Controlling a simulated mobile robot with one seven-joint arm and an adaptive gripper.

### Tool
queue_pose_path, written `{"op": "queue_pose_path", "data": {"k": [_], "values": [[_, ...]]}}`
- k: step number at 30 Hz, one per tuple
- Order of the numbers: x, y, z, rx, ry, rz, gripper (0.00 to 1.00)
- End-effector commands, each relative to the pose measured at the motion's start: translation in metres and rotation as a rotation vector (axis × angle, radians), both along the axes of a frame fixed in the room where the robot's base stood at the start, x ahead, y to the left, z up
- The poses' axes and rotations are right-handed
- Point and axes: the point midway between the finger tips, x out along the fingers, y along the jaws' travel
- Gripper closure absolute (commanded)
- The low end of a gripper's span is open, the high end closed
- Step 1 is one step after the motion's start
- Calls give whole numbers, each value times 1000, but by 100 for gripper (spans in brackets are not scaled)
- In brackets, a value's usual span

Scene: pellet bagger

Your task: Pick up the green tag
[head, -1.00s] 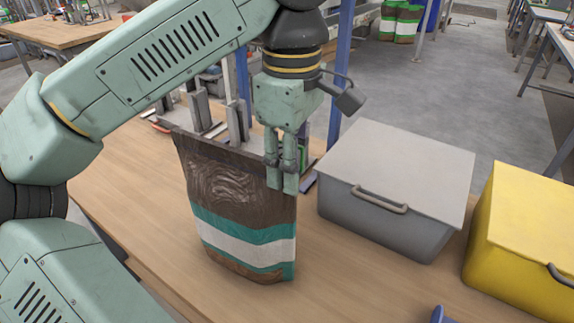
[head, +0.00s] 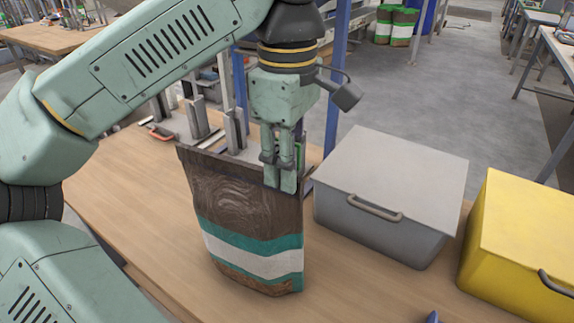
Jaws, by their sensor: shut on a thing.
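A brown bag (head: 245,205) with green and white bands stands upright on the wooden bench in the head view. My gripper (head: 280,184) points down at the bag's upper right corner. Its fingers are close together and shut on the bag's top edge, as far as I can see; the fingers hide the exact contact. I cannot make out a green tag for certain. A small green patch (head: 301,148) shows just behind my fingers, partly hidden, and I cannot tell what it is.
A grey lidded box (head: 390,185) stands right of the bag, with a yellow box (head: 520,240) beyond it. Metal fixtures (head: 197,118) and blue posts (head: 338,90) stand behind the bag. Bare bench (head: 130,205) lies to the left.

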Motion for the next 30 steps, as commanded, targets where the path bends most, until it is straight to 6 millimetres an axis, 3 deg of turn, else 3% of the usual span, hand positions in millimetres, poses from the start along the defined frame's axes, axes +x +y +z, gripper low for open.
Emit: {"op": "queue_pose_path", "data": {"k": [1,18,30], "values": [[0,0,11,2,-3,5,100],[-106,71,20,2,-1,8,100],[-133,88,30,1,0,5,100]]}}
